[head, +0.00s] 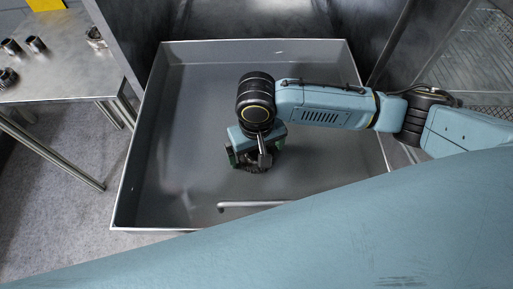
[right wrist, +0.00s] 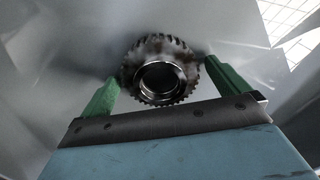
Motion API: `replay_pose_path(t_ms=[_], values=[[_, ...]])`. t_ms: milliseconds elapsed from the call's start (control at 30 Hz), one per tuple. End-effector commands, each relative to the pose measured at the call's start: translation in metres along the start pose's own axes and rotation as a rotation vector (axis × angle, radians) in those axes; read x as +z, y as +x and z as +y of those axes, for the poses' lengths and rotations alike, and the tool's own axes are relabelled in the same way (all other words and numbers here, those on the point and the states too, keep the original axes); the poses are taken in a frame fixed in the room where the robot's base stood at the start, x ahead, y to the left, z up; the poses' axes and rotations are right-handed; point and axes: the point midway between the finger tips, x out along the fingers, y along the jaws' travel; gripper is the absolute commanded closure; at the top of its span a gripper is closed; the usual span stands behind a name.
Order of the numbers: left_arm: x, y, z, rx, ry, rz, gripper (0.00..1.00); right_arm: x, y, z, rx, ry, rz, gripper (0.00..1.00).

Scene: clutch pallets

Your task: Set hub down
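The hub (right wrist: 160,78) is a dark, toothed metal ring with a bright round bore. In the right wrist view it sits between the green fingertips of my right gripper (right wrist: 162,72), which meet or nearly meet its two sides. In the head view my right gripper (head: 258,158) points down inside the big grey tray (head: 185,195), with the dark hub (head: 257,168) low between its fingers. Whether the hub touches the tray floor is hard to tell. My left gripper is not in view.
A metal bar (head: 250,204) lies near the tray's front side. A steel table (head: 62,70) with several small metal parts stands at the left. A wire mesh (head: 475,60) is at the right. The tray floor around the gripper is mostly clear. My blue arm link covers the lower part.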

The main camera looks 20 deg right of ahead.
Motion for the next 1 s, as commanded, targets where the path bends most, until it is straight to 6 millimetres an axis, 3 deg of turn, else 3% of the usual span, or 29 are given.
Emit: replay_pose_path(t_ms=[267,700,1000], values=[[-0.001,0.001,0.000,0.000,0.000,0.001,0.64,-0.001,-0.006,0.000,0.000,-0.001,0.003,0.00],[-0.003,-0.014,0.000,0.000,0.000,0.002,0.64,-0.001,-0.093,-0.001,-0.002,-0.001,0.004,0.00],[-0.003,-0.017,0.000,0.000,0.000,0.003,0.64,0.000,-0.122,0.000,0.000,0.000,0.000,0.00]])
